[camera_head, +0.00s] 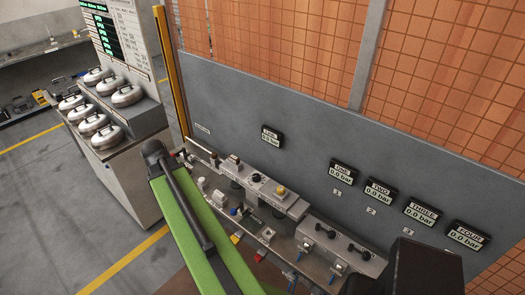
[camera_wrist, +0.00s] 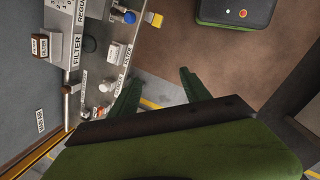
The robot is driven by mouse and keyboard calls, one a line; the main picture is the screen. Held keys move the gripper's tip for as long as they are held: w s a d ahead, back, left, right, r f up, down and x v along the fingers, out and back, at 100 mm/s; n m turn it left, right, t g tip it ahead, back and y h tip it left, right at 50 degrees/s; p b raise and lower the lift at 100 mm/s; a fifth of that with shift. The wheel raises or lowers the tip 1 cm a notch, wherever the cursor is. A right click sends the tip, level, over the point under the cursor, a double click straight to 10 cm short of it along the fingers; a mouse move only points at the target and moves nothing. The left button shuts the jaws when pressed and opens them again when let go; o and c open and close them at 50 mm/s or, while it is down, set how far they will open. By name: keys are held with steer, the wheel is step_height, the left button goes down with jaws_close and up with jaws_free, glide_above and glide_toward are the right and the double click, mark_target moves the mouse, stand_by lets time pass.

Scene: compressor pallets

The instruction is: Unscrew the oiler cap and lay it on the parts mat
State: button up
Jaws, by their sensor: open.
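My gripper (camera_wrist: 158,88) is open and empty in the wrist view, its two green fingers spread over brown floor. The bench with air-line fittings (camera_wrist: 78,45) lies to the left of the fingers, apart from them. I cannot tell which piece, if any, is the oiler cap. I cannot make out the parts mat. In the head view my green arm hides part of the bench.
In the head view a grey back panel (camera_head: 310,150) with several bar readouts rises behind the bench fittings (camera_head: 257,185). A yellow post (camera_head: 172,75) stands at its left end. A cabinet (camera_head: 125,170) with several round metal lids stands farther left. Open floor (camera_head: 45,210) lies left.

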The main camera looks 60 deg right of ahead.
steer(key=s+d+r+n+g+p, duration=0.1)
steer(key=s+d+r+n+p, duration=0.3)
steer(key=s+d, duration=0.75)
steer(key=g+p, duration=0.1)
glide_toward(280, 189)
steer(key=shift+g, duration=0.3)
steer(key=b+x, duration=0.3)
steer(key=b, duration=0.2)
steer(key=b+x, duration=0.3)
steer(key=b, duration=0.2)
steer(key=b+x, duration=0.3)
steer(key=b, duration=0.3)
steer(key=shift+w+d+f, duration=0.2)
steer(key=shift+w, duration=0.05)
steer(key=shift+h, duration=0.3)
jaws_close()
steer(key=shift+s+a+r+n+t+h, duration=0.1)
steer(key=shift+a+n+t+h, duration=0.1)
steer(key=shift+n, duration=0.35)
steer(key=shift+s+a+n+t+h, duration=0.1)
steer(key=shift+n+t+h, duration=0.1)
steer(key=shift+n, duration=0.35)
steer(key=shift+w+d+n, duration=0.1)
steer(key=shift+d+n, duration=0.1)
steer(key=shift+n, duration=0.4)
jaws_free()
